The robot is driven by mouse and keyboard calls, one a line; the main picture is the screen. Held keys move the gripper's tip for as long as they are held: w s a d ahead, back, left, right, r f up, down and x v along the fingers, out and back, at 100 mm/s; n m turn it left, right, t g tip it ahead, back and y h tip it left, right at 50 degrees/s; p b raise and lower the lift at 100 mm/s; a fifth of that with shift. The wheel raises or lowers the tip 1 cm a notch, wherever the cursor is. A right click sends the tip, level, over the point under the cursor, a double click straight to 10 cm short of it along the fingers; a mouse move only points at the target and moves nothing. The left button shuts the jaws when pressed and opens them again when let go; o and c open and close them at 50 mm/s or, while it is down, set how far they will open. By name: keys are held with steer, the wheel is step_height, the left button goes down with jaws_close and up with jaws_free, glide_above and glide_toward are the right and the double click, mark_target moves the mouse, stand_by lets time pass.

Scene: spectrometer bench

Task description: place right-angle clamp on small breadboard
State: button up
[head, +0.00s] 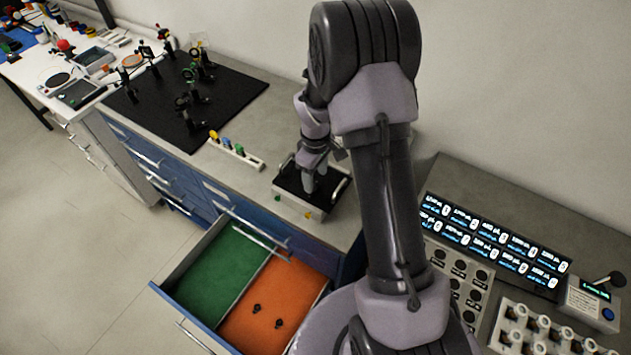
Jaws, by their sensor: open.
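The small breadboard (333,207) looks like a black plate on a pale base with a handle at its side, on the grey counter. My gripper (315,181) points down over it, jaws open, and hides part of its top. No right-angle clamp can be made out at the fingers; the arm and gripper may cover it. Two small dark pieces (256,308) lie in the orange compartment of the open drawer; I cannot tell what they are.
The open drawer (187,264) with green and orange compartments juts out below the counter. A large black breadboard (236,90) with optics mounts stands to the left. A white rack (247,160) with coloured knobs sits between. A control panel (490,245) lies to the right.

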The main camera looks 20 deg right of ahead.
step_height(320, 180, up, 8)
step_height(320, 180, up, 15)
steer(key=m+t, duration=0.3)
steer(key=m, duration=0.2)
glide_above(316, 187)
steer(key=s+a, duration=0.6)
steer(key=s, duration=0.1)
steer(key=s+a+r+m+t+y, duration=0.1)
steer(key=s+a+r+m, duration=0.2)
steer(key=s, duration=0.5)
steer(key=s+a+r+m+t+y, duration=0.1)
steer(key=s+a+r+m, duration=0.2)
steer(key=s, duration=0.4)
steer(key=shift+s+a+r+t+p, duration=0.4)
steer(key=shift+a+r, duration=0.1)
steer(key=shift+a, duration=0.15)
steer(key=shift+f, duration=0.1)
